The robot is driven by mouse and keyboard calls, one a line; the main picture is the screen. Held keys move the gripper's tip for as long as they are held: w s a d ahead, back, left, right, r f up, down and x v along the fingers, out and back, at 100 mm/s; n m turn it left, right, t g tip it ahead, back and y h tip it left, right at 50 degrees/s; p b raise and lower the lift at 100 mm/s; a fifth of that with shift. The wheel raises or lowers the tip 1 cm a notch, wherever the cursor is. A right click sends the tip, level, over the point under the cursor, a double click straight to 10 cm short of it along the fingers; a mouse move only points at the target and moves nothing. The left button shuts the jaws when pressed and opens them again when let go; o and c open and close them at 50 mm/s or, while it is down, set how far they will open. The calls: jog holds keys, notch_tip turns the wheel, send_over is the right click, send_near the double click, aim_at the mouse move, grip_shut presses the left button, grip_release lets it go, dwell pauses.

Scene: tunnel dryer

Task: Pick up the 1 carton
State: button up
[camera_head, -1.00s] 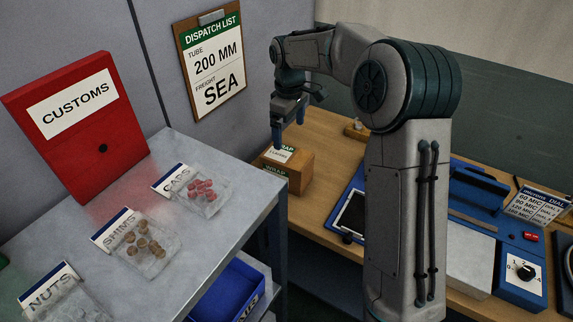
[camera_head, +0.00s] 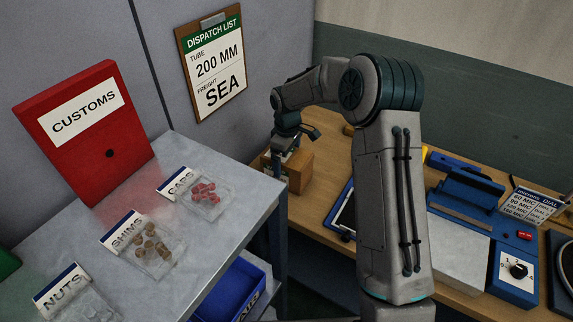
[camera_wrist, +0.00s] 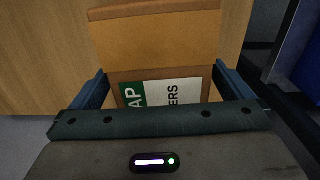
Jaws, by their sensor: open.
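A brown cardboard-coloured box (camera_head: 301,171), the likely carton, sits at the near left part of the wooden bench. In the wrist view the box (camera_wrist: 155,38) shows a brown upper part and a lower area with a green and white label (camera_wrist: 165,93), its text partly cut off. My gripper (camera_head: 281,174) is low over the box's left side in the head view and hides part of it. In the wrist view my gripper (camera_wrist: 160,72) is open, with one blue finger on each side of the box. I cannot tell whether the fingers touch it.
A red customs box (camera_head: 95,165) stands behind. A blue bin (camera_head: 232,290) sits below. A sealer-like blue machine (camera_head: 470,215) is at right on the bench (camera_head: 325,150).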

jog(key=shift+f, duration=1)
jog(key=c, duration=1.5)
jog(key=shift+r, duration=0.1)
jog(key=shift+r, duration=0.1)
